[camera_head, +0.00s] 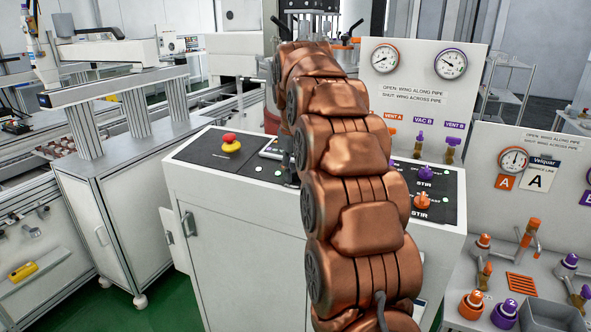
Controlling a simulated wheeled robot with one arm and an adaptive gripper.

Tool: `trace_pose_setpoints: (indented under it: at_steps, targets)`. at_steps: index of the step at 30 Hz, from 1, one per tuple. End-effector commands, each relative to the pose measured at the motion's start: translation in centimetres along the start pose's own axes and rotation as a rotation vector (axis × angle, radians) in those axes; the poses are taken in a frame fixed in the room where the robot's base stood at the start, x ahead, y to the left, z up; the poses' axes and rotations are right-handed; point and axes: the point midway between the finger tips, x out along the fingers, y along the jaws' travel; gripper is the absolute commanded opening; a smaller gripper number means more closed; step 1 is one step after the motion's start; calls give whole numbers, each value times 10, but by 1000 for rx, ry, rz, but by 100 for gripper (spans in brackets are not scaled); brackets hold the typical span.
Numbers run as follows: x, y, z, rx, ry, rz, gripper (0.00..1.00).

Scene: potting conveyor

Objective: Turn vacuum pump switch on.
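The white control cabinet (247,226) stands in the middle with a black sloped panel on top. On its left part are a red emergency button (230,140) on a yellow base and a small display (271,149). On its right part are a purple knob (425,173) and an orange knob (422,200), both marked STIR. No switch readable as the vacuum pump switch shows; my copper arm covers the panel's middle. My gripper's fingers are hidden behind the arm. A dark piece shows beside the arm near the display, but I cannot tell whether it is the gripper.
A gauge board (402,90) with two dials and VENT A, VAC B and VENT B valves stands behind the cabinet. Another gauge board (527,200) and a bench with orange and purple valves stand at right. A conveyor frame (115,92) is at left. Green floor shows lower left.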

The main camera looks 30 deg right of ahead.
Motion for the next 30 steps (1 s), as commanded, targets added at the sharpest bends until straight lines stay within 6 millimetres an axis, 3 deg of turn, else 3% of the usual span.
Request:
trace_pose_setpoints:
  at_steps: [3, 16, 30]
  targets:
    - [-1, 0, 0, -1, 2, 1, 61]
    - [-7, 0, -2, -1, 7, 3, 61]
    - [-60, 0, -1, -1, 8, 3, 61]
